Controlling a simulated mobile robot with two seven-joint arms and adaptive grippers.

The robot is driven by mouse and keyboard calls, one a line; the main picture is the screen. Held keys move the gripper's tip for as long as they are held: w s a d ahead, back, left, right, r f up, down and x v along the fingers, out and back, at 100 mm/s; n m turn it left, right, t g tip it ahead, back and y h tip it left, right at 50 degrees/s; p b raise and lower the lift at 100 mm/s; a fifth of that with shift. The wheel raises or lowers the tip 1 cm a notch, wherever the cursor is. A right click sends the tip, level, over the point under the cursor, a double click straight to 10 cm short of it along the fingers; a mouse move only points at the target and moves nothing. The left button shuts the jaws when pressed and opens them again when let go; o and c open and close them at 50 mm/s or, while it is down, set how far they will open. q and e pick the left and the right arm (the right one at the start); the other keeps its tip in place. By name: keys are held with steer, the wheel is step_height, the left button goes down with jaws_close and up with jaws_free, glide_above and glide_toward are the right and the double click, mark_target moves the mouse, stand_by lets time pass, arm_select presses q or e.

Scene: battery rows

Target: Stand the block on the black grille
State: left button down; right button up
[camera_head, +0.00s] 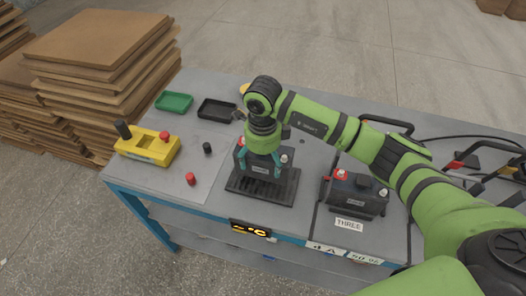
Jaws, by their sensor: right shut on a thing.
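The block is a dark battery (262,172) with a red terminal on its left, a pale one on its right and a small label on its front. My right gripper (262,158) comes down over it from above, its teal fingers shut on it. The black grille (285,195) lies flat on the grey table directly beneath. The block looks upright and over the grille's rear and middle part; I cannot tell whether its base touches the slats. The gripper hides part of the block's top. My left gripper is not in view.
A second battery (355,194) stands to the right, behind a "THREE" label. Cables (474,160) lie farther right. A yellow box (147,147), a red cap (191,179), a black cap (207,148), a green tray (174,102) and a black tray (216,109) are left.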

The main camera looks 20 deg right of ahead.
mark_target(263, 169)
steer(key=shift+a+f, duration=0.1)
steer(key=shift+f, duration=0.4)
step_height(263, 169, down, 2)
steer(key=shift+w+f+p, duration=0.1)
steer(key=shift+f+p, duration=0.1)
steer(key=shift+p, duration=0.3)
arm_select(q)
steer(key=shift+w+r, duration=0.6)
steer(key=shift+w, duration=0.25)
arm_select(e)
steer(key=o, duration=1.3)
steer(key=shift+f, duration=0.3)
steer(key=shift+o, duration=0.7)
steer(key=shift+r, duration=0.1)
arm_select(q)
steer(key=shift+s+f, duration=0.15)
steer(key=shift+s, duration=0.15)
arm_select(e)
steer(key=shift+s, duration=0.2)
